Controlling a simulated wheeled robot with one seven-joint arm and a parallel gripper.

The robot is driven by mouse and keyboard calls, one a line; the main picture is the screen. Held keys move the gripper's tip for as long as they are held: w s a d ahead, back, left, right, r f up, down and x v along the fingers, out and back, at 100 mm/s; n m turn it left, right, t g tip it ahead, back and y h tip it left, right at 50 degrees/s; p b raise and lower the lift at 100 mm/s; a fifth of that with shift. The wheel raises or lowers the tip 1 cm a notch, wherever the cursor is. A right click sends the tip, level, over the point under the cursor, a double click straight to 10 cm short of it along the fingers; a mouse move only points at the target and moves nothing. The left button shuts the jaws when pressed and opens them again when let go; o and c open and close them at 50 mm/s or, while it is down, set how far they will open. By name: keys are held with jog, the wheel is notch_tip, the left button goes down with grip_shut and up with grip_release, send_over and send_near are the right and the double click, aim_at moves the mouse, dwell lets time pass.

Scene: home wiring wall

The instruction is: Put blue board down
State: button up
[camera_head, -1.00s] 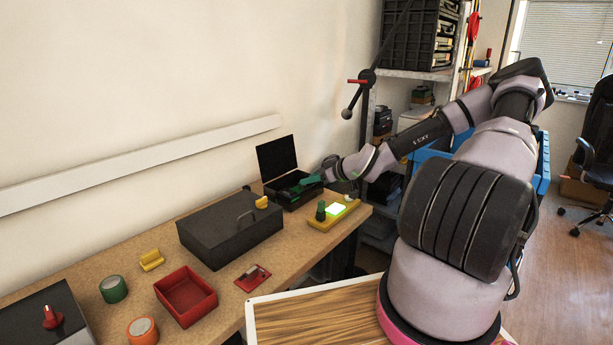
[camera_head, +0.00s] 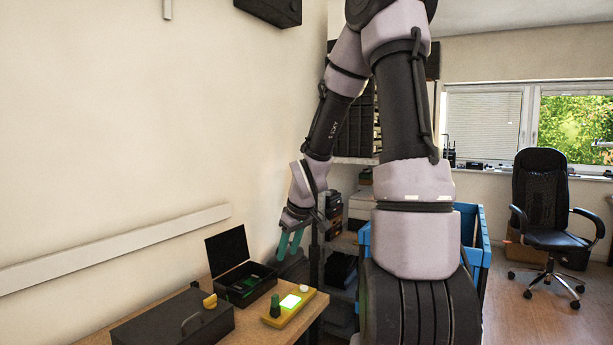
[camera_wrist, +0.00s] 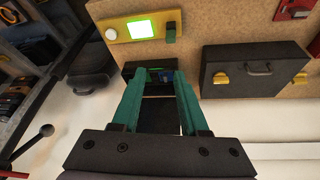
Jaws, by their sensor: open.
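My gripper (camera_head: 291,243) is raised above and to the right of the open black box (camera_head: 227,252) in the head view. Its two green fingers are apart, with nothing held between them. In the wrist view my gripper (camera_wrist: 160,82) points down toward the same black box (camera_wrist: 130,69). A small blue piece, apparently the blue board (camera_wrist: 166,76), shows in the box between the fingertips, apart from them as far as I can tell. Green pieces (camera_head: 249,284) also show inside the box. The blue board cannot be made out in the head view.
A yellow device (camera_head: 282,316) with a lit green screen stands right of the box on the wooden bench. A closed black case (camera_head: 165,325) with a handle stands in front. A blue crate (camera_head: 470,235) and shelving are behind my arm. The wall is at left.

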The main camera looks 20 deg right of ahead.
jog(key=s+a+r+m+t, duration=0.1)
jog(key=s+r+m, duration=0.3)
jog(key=s+r, duration=0.5)
jog(key=s+a+r+m+t+y, duration=0.1)
jog(key=s+r+m, duration=0.3)
jog(key=s+r, duration=0.6)
notch_tip(320, 180, up, 4)
jog(key=shift+s+a+r+m+t, duration=0.15)
jog(key=shift+a+m+t, duration=0.2)
jog(key=shift+a, duration=0.2)
